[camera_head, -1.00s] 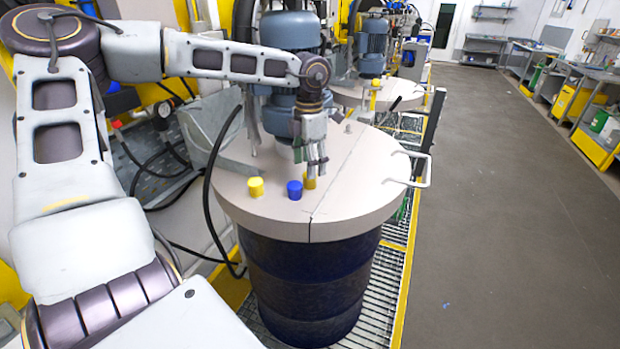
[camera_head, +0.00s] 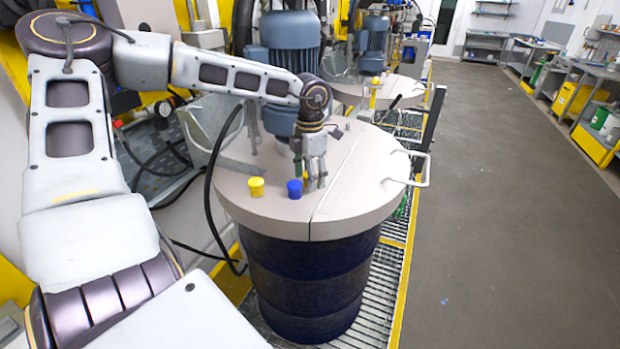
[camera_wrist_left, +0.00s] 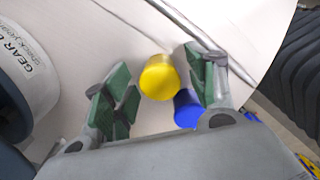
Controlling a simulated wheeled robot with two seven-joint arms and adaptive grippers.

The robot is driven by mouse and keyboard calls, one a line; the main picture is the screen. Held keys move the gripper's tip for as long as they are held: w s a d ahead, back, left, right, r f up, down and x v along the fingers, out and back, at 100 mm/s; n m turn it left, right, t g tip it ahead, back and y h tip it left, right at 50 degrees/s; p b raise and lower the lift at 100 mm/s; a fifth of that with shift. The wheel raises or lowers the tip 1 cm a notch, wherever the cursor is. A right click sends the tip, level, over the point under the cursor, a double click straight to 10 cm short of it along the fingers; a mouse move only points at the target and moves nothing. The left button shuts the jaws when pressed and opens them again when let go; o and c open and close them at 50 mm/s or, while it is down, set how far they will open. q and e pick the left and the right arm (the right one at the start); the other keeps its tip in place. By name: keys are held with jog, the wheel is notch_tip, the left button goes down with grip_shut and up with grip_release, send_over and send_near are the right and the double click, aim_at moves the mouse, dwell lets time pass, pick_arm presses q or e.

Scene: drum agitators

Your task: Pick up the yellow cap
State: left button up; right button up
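A yellow cap (camera_wrist_left: 160,77) stands on the pale round drum lid (camera_head: 260,213) and shows between the fingers of my left gripper (camera_wrist_left: 161,90) in the wrist view. My left gripper (camera_head: 314,178) is open over the lid, fingers pointing down, with green pads on both sides of the cap. I see no clear contact with it. In the head view the fingers mostly hide this cap. A blue cap (camera_head: 295,191) stands close beside the fingers; it also shows partly behind the right-hand finger in the wrist view (camera_wrist_left: 186,110). A second yellow cap (camera_head: 256,187) stands farther left. My right gripper is not in view.
A blue-grey motor (camera_head: 290,45) rises behind the gripper, with a grey bracket (camera_head: 205,130) and black hose at the left. A white handle (camera_head: 420,168) sticks out at the lid's right edge. The lid front is clear. Another drum stands behind.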

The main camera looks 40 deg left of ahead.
pick_arm(q)
jog(key=c, duration=0.6)
jog(key=shift+r, duration=0.15)
notch_tip(320, 180, up, 8)
jog(key=shift+f+b, duration=0.1)
jog(key=shift+b, duration=0.65)
jog(key=shift+r, duration=1)
jog(key=shift+s+f, duration=0.1)
jog(key=shift+s, duration=0.05)
